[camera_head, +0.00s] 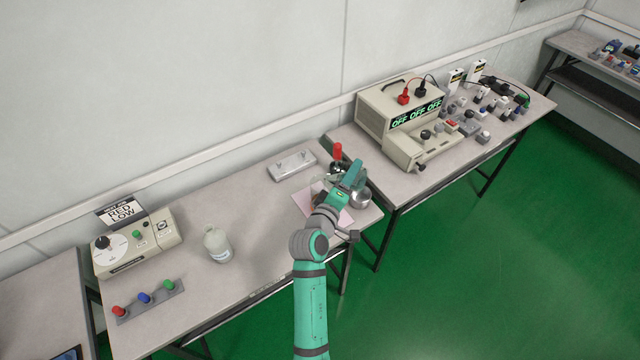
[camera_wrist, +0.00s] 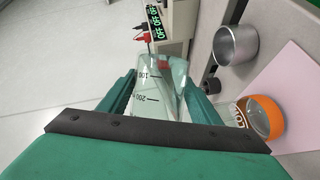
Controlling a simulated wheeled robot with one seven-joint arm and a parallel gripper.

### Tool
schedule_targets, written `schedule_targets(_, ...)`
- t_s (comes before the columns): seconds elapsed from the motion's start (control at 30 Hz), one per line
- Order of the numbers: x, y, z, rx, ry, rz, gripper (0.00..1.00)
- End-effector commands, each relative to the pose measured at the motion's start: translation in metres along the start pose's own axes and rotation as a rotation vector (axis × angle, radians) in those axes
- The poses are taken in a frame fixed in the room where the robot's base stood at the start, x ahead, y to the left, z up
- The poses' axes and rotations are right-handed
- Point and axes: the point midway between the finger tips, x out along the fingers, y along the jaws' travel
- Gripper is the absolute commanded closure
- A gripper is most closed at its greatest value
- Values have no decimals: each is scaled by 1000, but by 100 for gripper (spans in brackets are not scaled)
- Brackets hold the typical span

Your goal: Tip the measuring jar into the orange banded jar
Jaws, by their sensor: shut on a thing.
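My gripper (camera_head: 350,180) is over the right end of the middle table. In the wrist view its teal fingers (camera_wrist: 158,85) are closed on the clear measuring jar (camera_wrist: 152,98), whose printed marks 100 and 200 show. The jar looks tilted well over, but its exact angle is hard to tell. The orange banded jar (camera_wrist: 265,117) stands on the pink mat (camera_wrist: 290,75), to the right of the gripper in the wrist view and apart from the measuring jar. In the head view my arm covers most of that spot. I cannot make out the measuring jar's contents.
A metal cup (camera_wrist: 235,44) stands close by, also in the head view (camera_head: 360,198). A red-topped item (camera_head: 338,152) is behind the gripper. A power supply (camera_head: 400,120) stands on the right table. A pale bottle (camera_head: 217,244) stands left; the table between is clear.

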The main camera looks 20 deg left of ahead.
Motion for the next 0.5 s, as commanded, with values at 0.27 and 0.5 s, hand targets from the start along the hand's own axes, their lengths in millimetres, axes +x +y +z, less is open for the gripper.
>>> schedule_targets(0.27,0,2,1,-19,1,10,73)
schedule_targets(0.5,0,4,1,-53,5,22,73)
